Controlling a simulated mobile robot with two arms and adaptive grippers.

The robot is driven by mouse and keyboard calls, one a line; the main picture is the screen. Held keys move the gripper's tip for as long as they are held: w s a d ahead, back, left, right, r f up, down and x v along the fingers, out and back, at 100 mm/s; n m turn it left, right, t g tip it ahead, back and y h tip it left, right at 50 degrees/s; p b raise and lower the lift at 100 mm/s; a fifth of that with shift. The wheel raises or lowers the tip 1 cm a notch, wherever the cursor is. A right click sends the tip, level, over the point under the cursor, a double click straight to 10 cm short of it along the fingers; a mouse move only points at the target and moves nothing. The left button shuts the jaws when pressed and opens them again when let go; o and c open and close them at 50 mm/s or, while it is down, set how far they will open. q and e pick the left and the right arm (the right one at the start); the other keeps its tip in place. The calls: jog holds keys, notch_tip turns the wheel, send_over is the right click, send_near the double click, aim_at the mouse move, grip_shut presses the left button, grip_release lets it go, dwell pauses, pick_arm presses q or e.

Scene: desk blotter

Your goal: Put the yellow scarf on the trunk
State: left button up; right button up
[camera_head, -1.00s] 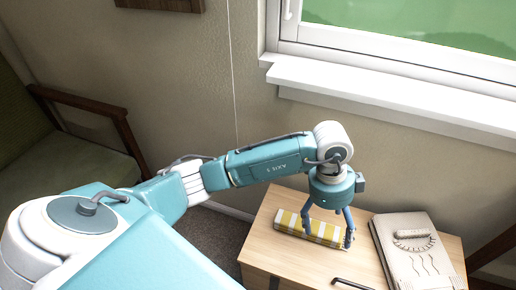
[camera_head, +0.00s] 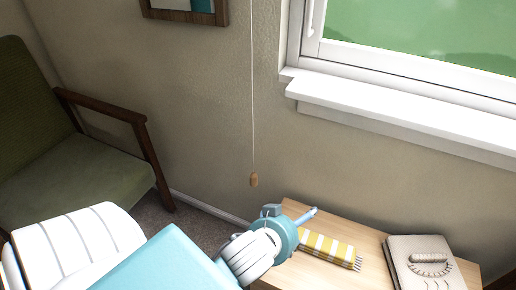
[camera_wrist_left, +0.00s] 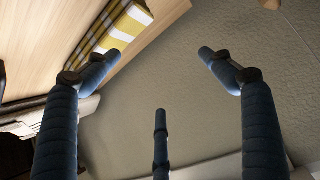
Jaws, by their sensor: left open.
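The yellow scarf (camera_head: 330,250), a folded yellow and white checked cloth, lies on a light wooden top (camera_head: 372,258) under the window. It also shows at the upper left of the left wrist view (camera_wrist_left: 112,32). My left gripper (camera_head: 306,216) is at the scarf's left end in the head view, with only part of its fingers showing. In the left wrist view its three fingers (camera_wrist_left: 160,74) are spread and empty, with the scarf beyond the left fingertip. I cannot tell whether the wooden piece is the trunk. My right gripper is not in view.
A beige folder-like item (camera_head: 425,265) with a handle lies right of the scarf. A pull cord with a wooden knob (camera_head: 253,180) hangs near the gripper. A white window sill (camera_head: 400,120) juts out above. A green armchair (camera_head: 75,180) stands left.

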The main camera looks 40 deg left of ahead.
pick_arm(q)
jog(key=s+f+m+g, duration=0.1)
jog(key=s+f+g, duration=0.2)
jog(key=s, duration=0.5)
jog(key=s+d+f+m+g+h, duration=0.1)
jog(key=s+f+g, duration=0.2)
jog(key=s+f, duration=0.2)
jog(key=s, duration=0.3)
jog(key=shift+s+d+m+g+h, duration=0.25)
jog(key=shift+d+m+g+h, duration=0.05)
jog(key=shift+f, duration=0.1)
